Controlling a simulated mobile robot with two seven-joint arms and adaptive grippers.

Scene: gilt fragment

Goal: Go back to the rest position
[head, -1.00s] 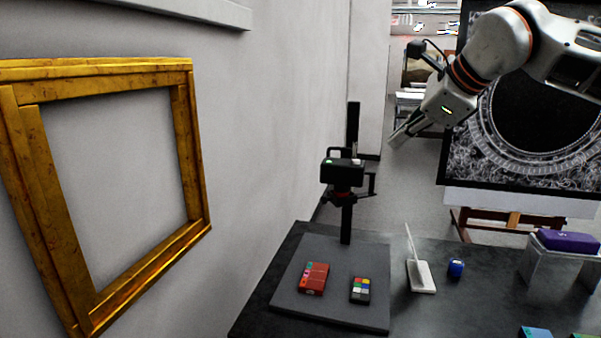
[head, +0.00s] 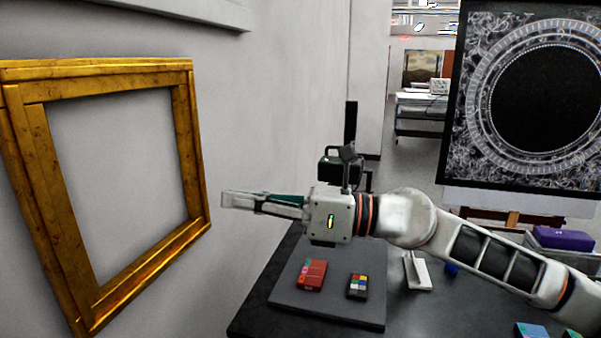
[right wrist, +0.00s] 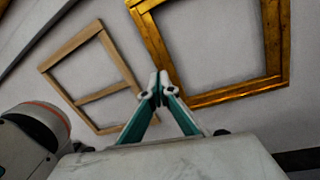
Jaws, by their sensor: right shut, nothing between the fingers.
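My right gripper (head: 232,200) is shut and empty in the head view, with its arm coming in from the right. It is held in the air above the left end of the dark table, its fingers pointing left toward the gilt frame (head: 186,150) on the wall. In the right wrist view its fingertips (right wrist: 160,82) meet, and the gilt frame (right wrist: 275,45) shows beyond them at upper right. From the head view I cannot tell how far the fingertips are from the frame. My left gripper is not in view.
Below the arm, a grey board (head: 330,308) on the table bears a red box (head: 312,275) and a colour checker (head: 357,286). A white stand (head: 417,271) and a purple case (head: 563,238) are further right. A wooden frame (right wrist: 72,52) shows in the right wrist view.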

